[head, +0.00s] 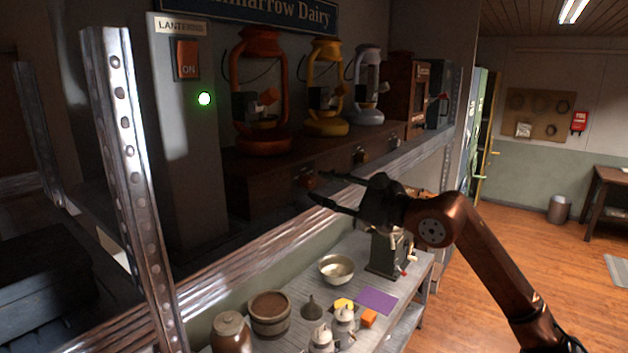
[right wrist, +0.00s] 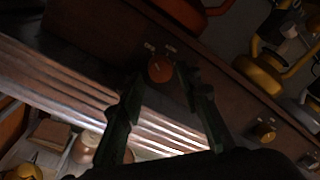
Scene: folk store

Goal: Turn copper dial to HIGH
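The copper dial (head: 306,178) is a round orange-brown knob on the front of the dark wooden base below the red lantern (head: 262,95). In the right wrist view the copper dial (right wrist: 160,69) sits between and just beyond my open fingertips, with two small pale labels above it, too small to read. My right gripper (head: 319,186) is open and empty, its fingers pointing at the dial; I cannot tell whether either finger touches it. The dial's setting is not readable. My left gripper is not in view.
A brass dial (head: 360,155) lies farther right on the same base, below the yellow lantern (head: 326,90). A metal shelf rail (head: 285,232) runs below the gripper. A steel upright (head: 130,170) stands left. A lower table holds a bowl (head: 336,269) and a wooden tub (head: 270,316).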

